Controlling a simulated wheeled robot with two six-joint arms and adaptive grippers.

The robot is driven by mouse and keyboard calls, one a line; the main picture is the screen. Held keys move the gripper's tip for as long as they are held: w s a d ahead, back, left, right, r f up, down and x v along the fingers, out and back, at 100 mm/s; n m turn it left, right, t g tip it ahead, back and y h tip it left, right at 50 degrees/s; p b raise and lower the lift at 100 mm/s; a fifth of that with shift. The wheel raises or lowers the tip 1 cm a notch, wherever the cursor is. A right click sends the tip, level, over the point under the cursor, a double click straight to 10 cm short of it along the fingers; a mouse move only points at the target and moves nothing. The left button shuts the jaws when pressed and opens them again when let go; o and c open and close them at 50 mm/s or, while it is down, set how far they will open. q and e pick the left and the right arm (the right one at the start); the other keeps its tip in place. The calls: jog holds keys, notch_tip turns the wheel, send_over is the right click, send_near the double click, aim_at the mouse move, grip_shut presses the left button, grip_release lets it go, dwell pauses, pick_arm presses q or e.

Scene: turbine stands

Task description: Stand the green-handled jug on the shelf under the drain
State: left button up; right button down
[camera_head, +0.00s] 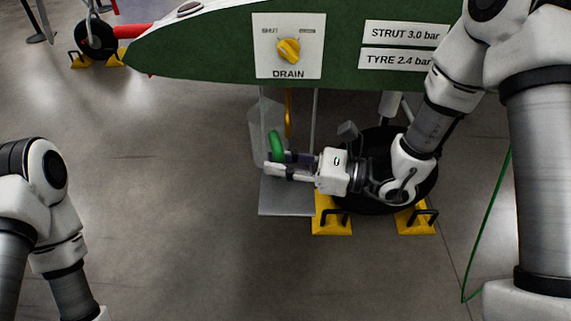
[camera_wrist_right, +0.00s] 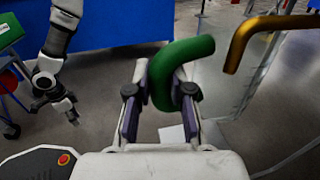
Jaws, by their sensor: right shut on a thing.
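The clear jug (camera_head: 259,118) with its green handle (camera_head: 277,146) is upright at the back left of the grey shelf (camera_head: 285,198). Its base is near the shelf's back edge; I cannot tell whether it touches. My right gripper (camera_head: 276,168) is shut on the green handle, which also shows between its fingers in the right wrist view (camera_wrist_right: 183,68). The brass drain pipe (camera_head: 288,108) hangs under the drain panel (camera_head: 289,68), close beside the jug. My left gripper (camera_wrist_right: 55,98) is small and far off in the right wrist view, its jaws unclear.
A black wheel (camera_head: 422,192) with yellow chocks (camera_head: 332,216) stands right of the shelf, under my right arm. The green hull (camera_head: 205,42) overhangs the jug. A thin green cable (camera_head: 486,235) runs at the right.

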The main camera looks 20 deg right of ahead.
notch_tip(320, 180, down, 8)
jog(key=b, duration=0.6)
jog(key=shift+f+b, duration=0.2)
jog(key=shift+b, duration=0.1)
jog(key=shift+f, duration=0.3)
jog(key=c, duration=0.8)
grip_release()
jog(key=p+v, duration=0.3)
jog(key=v, duration=0.4)
